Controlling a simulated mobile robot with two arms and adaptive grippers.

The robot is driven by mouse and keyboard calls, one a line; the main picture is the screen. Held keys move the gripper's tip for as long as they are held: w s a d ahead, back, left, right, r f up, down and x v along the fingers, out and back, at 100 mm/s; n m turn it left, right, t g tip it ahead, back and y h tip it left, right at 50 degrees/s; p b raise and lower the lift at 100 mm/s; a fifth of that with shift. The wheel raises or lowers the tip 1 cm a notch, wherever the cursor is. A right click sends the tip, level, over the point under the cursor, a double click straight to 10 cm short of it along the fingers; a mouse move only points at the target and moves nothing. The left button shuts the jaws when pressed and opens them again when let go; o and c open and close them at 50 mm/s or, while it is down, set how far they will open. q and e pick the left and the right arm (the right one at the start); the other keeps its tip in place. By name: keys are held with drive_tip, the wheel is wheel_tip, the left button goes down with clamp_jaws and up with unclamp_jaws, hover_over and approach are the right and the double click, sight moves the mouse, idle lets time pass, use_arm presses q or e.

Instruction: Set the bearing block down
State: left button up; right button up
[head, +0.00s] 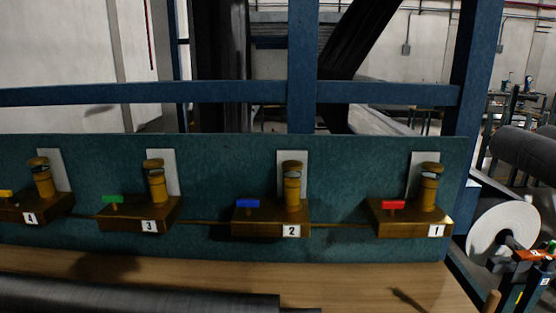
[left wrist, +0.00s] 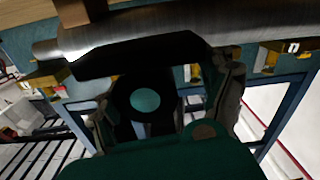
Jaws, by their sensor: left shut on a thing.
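My left gripper (left wrist: 160,85) shows only in the left wrist view, with its dark fingers to either side and its green body below. It is shut on a dark piece that I take to be the bearing block (left wrist: 140,62); its outline merges with the fingers and is hard to make out. The held piece is close to a grey metal roll (left wrist: 255,30) running across the top; I cannot tell whether they touch. Neither gripper is visible in the head view, and my right gripper is in no view.
In the head view a dark roll (head: 140,294) lies at the lower left on the wooden surface (head: 350,275). Behind it a teal panel (head: 230,160) carries several numbered brass fixtures (head: 405,217) with coloured handles. A white disc-ended roll (head: 503,230) stands at right.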

use_arm(q)
drive_tip(key=shift+s+r+p, duration=0.25)
drive_tip(key=shift+r+p, duration=0.3)
drive_tip(key=shift+r, duration=0.5)
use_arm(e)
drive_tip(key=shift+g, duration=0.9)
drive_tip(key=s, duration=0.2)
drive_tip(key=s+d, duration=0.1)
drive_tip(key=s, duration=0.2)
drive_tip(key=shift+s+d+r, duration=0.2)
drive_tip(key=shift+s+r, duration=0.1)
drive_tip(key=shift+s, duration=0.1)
